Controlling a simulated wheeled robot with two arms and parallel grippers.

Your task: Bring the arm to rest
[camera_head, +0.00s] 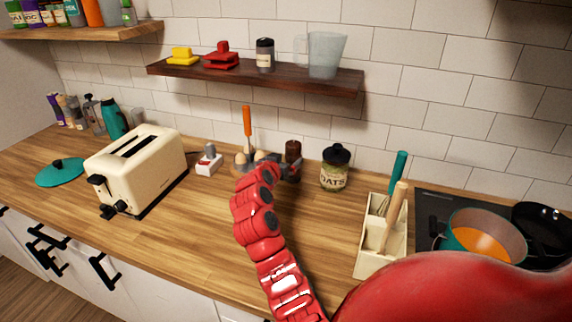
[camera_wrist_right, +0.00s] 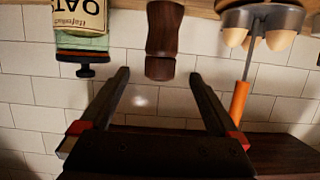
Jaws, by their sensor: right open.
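My right arm (camera_head: 258,215), red, reaches up from the bottom of the head view over the wooden counter (camera_head: 190,240). Its dark gripper (camera_head: 288,170) is at the back of the counter, in front of the egg holder and a dark brown wooden mill (camera_head: 293,147). In the right wrist view, which is upside down, the gripper (camera_wrist_right: 158,76) has its fingers spread with nothing held. The mill (camera_wrist_right: 164,40) appears beyond the fingertips, apparently not gripped. My left gripper is not in view.
An egg holder (camera_wrist_right: 262,17) with an orange-handled utensil (camera_wrist_right: 240,100) is close by. An oats jar (camera_head: 334,170) and a utensil box (camera_head: 370,262) stand to the right, then a pot (camera_head: 460,222) on the hob. A toaster (camera_head: 140,165) stands left. A dark shelf (camera_head: 280,78) hangs above.

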